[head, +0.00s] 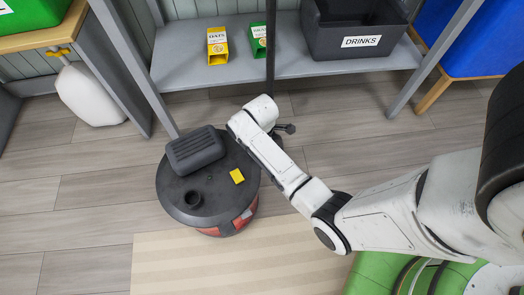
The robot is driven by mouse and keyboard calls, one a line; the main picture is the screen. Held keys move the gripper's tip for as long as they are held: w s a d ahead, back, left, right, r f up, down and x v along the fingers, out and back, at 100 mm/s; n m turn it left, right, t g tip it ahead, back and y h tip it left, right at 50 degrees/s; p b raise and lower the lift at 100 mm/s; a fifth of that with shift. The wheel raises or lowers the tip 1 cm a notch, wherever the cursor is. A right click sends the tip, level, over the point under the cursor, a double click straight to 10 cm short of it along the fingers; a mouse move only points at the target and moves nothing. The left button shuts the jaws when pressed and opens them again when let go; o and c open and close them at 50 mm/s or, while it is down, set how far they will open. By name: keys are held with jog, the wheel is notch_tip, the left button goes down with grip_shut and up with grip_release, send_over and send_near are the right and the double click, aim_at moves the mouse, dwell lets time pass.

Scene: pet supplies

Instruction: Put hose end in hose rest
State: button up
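A round dark vacuum-like canister (225,200) with red patches on its side stands on the floor at the left of centre. I cannot clearly make out a hose end or a hose rest. My white arm reaches in from the right, and its end is at the canister's upper right edge. Small dark parts (288,128) show beside my wrist; I cannot tell whether they are my gripper. The fingertips are not clearly visible.
A dark upright pole (270,45) stands just behind my wrist, in front of a grey shelf (300,66). The shelf holds a yellow box (217,45), a green box (258,40) and a black DRINKS bin (345,38). A beige mat (220,265) lies in front.

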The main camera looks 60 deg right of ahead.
jog(key=shift+f, duration=0.45)
jog(key=shift+f, duration=0.15)
jog(key=o, duration=1.1)
jog(key=shift+c, duration=0.2)
notch_tip(320, 180, up, 12)
jog(key=p, duration=0.5)
jog(key=shift+p, duration=0.3)
jog(key=s+a+r+m, duration=0.3)
jog(key=s+a+m, duration=0.1)
jog(key=s, duration=0.3)
jog(key=s+a+r+m+t, duration=0.1)
jog(key=s+a+r+m, duration=0.3)
jog(key=s+a+m, duration=0.1)
jog(key=shift+s+a, duration=0.85)
jog(key=shift+a, duration=0.4)
